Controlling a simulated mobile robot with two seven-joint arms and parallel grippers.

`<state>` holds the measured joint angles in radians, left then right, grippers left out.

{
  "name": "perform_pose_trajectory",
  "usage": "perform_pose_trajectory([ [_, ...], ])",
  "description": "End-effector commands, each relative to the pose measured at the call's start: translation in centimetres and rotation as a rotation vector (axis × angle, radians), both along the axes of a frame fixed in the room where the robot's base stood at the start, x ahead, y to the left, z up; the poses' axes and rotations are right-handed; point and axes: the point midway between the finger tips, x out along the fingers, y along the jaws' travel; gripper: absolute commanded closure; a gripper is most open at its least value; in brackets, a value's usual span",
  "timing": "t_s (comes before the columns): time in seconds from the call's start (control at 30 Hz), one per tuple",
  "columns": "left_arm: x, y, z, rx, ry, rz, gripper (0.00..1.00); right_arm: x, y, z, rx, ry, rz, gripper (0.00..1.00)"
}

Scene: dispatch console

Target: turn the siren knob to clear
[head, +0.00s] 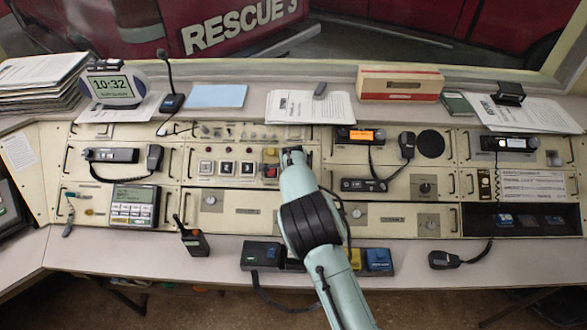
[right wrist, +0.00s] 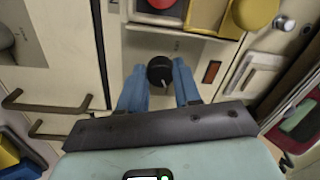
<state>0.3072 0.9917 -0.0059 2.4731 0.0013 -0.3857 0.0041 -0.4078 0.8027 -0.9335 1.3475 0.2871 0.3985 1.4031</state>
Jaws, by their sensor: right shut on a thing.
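The siren knob (right wrist: 159,70) is a small black round knob with a white pointer line, seen in the right wrist view on a cream panel. Its pointer points toward the bottom of that view, slightly right. My right gripper (right wrist: 160,76) has its two blue fingers on either side of the knob, shut on it. In the head view my right gripper (head: 292,150) reaches the middle of the console, and its arm hides the knob and its labels there. My left gripper is not in view.
Beside the knob are a red button (right wrist: 161,3) and a yellow knob (right wrist: 254,12). An orange-red indicator (right wrist: 211,72) and panel handles (right wrist: 42,106) are close by. A coiled-cord microphone (head: 407,145) hangs to the right. A handheld radio (head: 193,240) stands at the front ledge.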

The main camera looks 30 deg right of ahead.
Motion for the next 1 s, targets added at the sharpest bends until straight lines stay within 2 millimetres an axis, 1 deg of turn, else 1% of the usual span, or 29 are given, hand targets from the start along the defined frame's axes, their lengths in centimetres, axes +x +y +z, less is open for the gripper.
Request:
perform_pose_trajectory([
  [0.23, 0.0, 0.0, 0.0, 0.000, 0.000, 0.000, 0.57, 0.1, -0.1, 0.1, -0.002, -0.004, 0.000, 0.98],
  [0.27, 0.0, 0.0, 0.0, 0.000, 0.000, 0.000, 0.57, 0.1, -0.1, 0.1, -0.002, -0.004, 0.000, 0.64],
  [0.3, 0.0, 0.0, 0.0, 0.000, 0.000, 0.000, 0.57, 0.1, -0.1, 0.1, -0.002, -0.003, 0.001, 0.51],
  [0.33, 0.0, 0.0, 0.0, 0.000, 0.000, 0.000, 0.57, 0.1, -0.1, 0.1, -0.002, -0.002, 0.001, 0.42],
  [0.6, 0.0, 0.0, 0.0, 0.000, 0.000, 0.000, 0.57, 0.0, 0.0, 0.1, -0.001, -0.001, 0.001, 0.42],
  [0.73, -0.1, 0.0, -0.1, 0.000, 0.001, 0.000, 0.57, -0.2, 0.3, 0.6, -0.001, -0.002, 0.003, 0.42],
  [0.87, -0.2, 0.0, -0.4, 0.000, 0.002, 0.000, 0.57, -1.2, 0.9, 2.1, 0.001, -0.004, 0.002, 0.42],
  [1.0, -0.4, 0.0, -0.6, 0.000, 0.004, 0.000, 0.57, -2.9, 1.9, 4.7, 0.002, -0.005, 0.004, 0.42],
])
